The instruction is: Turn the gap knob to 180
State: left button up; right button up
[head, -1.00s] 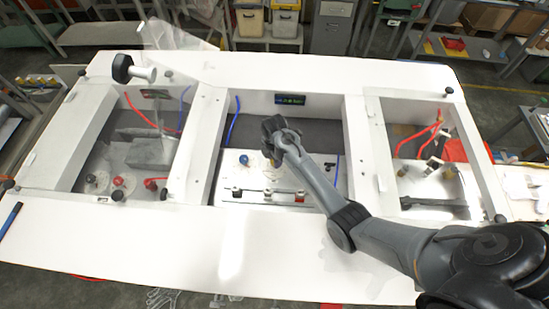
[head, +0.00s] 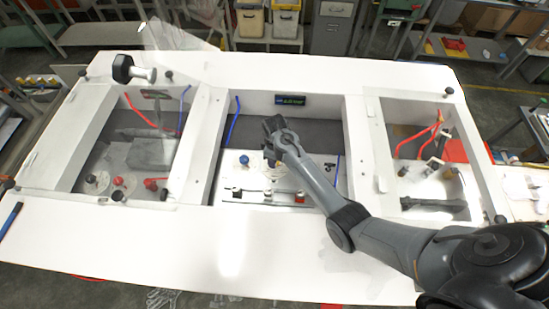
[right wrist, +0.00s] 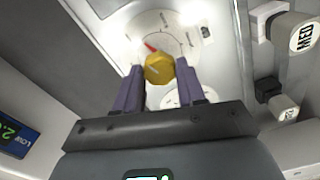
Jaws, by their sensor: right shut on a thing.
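A yellow faceted knob (right wrist: 159,69) with a red pointer sits on a round white dial (right wrist: 168,32) in the right wrist view. The pointer aims up and left in that view; the dial's lettering is too small to read surely. My right gripper (head: 271,161) reaches down into the middle bay, and its two purple fingers are shut on the knob's sides. In the head view the gripper mostly hides the knob. A lit display (head: 290,100) is on the bay's back wall. It also shows at the left of the right wrist view (right wrist: 18,138), with green digits and a blue "LOW" label. My left gripper is not in view.
A blue knob (head: 244,160) stands just left of my right gripper. Sliders (head: 268,194) lie in front of it. White walls (head: 205,145) bound the bay. A cylinder marked "MED" (right wrist: 303,36) is at right in the wrist view.

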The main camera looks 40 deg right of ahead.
jog(key=m, duration=1.6)
jog(key=shift+d, duration=0.1)
jog(key=m, duration=0.5)
jog(key=shift+m, duration=0.5)
jog(key=o, duration=1.1)
jog(key=shift+c, duration=0.2)
